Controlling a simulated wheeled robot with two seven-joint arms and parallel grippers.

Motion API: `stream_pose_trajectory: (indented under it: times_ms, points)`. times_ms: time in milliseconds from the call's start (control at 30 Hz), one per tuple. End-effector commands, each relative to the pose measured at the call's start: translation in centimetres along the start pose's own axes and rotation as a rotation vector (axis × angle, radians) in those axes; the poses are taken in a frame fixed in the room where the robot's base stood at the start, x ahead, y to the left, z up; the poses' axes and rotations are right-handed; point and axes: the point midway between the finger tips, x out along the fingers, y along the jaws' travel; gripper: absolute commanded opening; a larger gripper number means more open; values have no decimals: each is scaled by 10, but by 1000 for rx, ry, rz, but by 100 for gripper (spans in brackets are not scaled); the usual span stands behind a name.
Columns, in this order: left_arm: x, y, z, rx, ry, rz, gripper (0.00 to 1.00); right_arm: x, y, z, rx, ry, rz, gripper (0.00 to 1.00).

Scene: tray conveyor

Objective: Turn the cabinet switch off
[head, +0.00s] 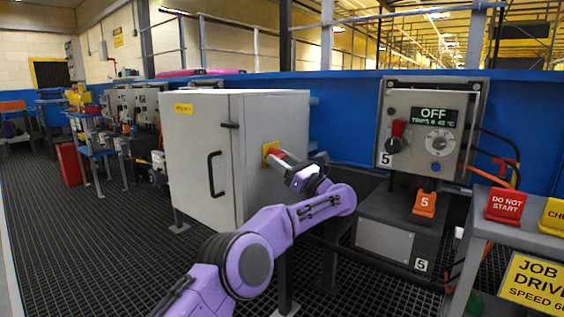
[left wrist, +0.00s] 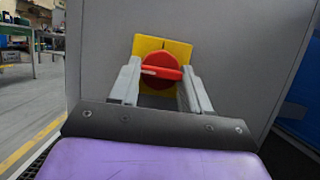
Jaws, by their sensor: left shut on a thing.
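The grey cabinet (head: 205,150) stands left of centre in the head view, its door closed. On its right side is the cabinet switch, a red rotary knob (left wrist: 160,62) on a yellow square plate (left wrist: 178,48). The knob's handle lies nearly level in the left wrist view, with a slight tilt. My left gripper (head: 279,161) is at the switch, its two grey fingers (left wrist: 160,78) closed on the ends of the red handle. My right gripper is out of view.
A control box (head: 462,103) with a display reading OFF stands to the right. An orange tag marked 5 (head: 425,203) sits below it. A red DO NOT START sign (head: 505,205) is at the right edge. The dark grid floor (head: 100,240) is clear at left.

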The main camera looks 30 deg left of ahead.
Motion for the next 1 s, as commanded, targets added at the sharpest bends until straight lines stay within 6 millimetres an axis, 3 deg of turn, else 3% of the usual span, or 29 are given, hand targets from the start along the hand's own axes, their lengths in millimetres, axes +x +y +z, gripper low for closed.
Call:
stream_pose_trajectory:
  times_ms: [100,133,200,567,700,1000]
  points:
    - [-1,0,-2,-1,3,0,17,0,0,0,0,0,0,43]
    - [-1,0,-1,-1,3,0,57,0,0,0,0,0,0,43]
    - [-1,0,-1,0,3,-1,72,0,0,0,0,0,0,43]
    - [-8,0,1,1,1,-2,72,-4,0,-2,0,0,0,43]
    - [-38,-1,6,0,-1,-6,72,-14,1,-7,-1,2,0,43]
    - [-114,-1,37,-2,-1,-3,72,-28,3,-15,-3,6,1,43]
